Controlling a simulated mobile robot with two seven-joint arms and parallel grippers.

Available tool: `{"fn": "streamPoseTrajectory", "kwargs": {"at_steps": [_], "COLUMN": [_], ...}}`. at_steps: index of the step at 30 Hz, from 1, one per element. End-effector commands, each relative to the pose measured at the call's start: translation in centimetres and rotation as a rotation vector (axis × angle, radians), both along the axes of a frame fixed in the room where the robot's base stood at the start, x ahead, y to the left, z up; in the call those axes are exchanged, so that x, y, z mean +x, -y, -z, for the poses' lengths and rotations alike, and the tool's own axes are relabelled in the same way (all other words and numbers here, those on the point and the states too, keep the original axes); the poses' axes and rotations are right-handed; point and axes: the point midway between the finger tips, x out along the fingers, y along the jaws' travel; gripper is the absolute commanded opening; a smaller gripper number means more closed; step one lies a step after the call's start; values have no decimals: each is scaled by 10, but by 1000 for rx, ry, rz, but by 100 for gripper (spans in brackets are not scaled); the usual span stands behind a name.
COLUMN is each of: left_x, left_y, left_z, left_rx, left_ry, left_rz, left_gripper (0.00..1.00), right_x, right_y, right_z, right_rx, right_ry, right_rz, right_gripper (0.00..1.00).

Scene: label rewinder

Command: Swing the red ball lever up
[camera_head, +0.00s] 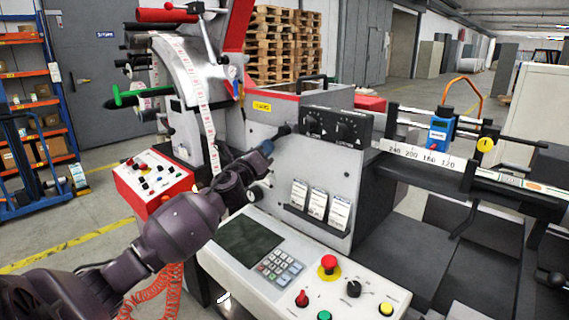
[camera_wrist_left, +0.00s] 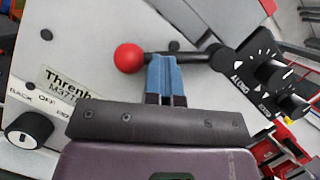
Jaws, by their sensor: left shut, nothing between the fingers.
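The red ball (camera_wrist_left: 129,57) of the lever shows in the left wrist view. Its dark rod (camera_wrist_left: 194,57) runs right from the ball to a black hub on the grey machine panel, and lies about level in that view. My left gripper (camera_wrist_left: 164,60) is shut and empty, its blue fingertips meeting the rod between ball and hub. Whether they touch it I cannot tell. In the head view my left gripper (camera_head: 264,149) is close to the panel, just below and left of the black hub (camera_head: 282,131). The red ball is hidden there. My right gripper is not in view.
A black knob box (camera_head: 336,127) sits right of the hub. Label cards (camera_head: 318,203) hang below it. The control console (camera_head: 300,285) with buttons projects in front. A red button box (camera_head: 153,183) stands left of my forearm.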

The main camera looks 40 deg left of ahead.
Motion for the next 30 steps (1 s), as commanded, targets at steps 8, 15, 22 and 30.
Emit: {"fn": "streamPoseTrajectory", "kwargs": {"at_steps": [8, 15, 22, 30], "left_x": [1, 1, 1, 1], "left_y": [-6, -8, -9, -9], "left_z": [-5, -8, -9, -9], "left_rx": [89, 87, 86, 85], "left_ry": [8, 7, 6, 6], "left_rz": [2, 1, 2, 2], "left_gripper": [0, 0, 0, 0], "right_x": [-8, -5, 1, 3], "right_y": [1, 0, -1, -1], "right_z": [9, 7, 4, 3], "right_rx": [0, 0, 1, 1], "right_ry": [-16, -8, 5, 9], "right_rz": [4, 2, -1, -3], "right_gripper": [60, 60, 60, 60]}}
